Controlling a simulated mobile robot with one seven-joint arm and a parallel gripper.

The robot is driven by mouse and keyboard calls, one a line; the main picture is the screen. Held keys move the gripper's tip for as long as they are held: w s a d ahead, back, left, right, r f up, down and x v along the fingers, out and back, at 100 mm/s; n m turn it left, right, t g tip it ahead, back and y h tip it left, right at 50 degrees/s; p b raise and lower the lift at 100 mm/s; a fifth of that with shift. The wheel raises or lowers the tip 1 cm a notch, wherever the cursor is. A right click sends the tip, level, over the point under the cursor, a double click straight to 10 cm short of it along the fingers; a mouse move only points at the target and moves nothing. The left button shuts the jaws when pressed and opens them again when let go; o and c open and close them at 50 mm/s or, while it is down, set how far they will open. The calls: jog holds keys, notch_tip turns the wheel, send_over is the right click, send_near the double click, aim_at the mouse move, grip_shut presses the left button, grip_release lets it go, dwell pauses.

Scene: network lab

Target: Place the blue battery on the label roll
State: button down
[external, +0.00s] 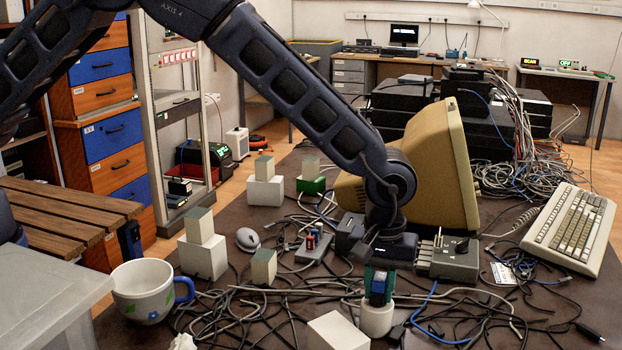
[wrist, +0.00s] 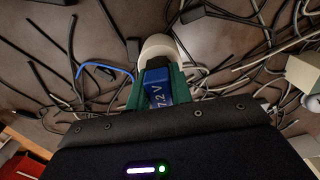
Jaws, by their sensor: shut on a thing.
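The blue battery (external: 378,287) is upright between the green fingers of my gripper (external: 378,296), which is shut on it. In the wrist view the battery (wrist: 158,92) shows its blue side with "7.2 V" lettering between the fingers (wrist: 155,88). The label roll (external: 376,320) is a white cylinder standing on the dark table, directly below the battery. The roll (wrist: 164,46) also shows just beyond the battery in the wrist view. The battery's lower end overlaps the roll's top in the picture; I cannot tell whether they touch.
A white box (external: 337,332) stands left of the roll. A grey connector box (external: 450,260) stands right of my gripper, with a beige monitor (external: 440,165) behind. Loose cables cover much of the table. A floral mug (external: 142,290) and a keyboard (external: 570,228) stand farther off.

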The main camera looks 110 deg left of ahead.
jog(key=c, duration=1.3)
grip_release()
jog(key=shift+f, duration=0.1)
jog(key=shift+o, duration=0.2)
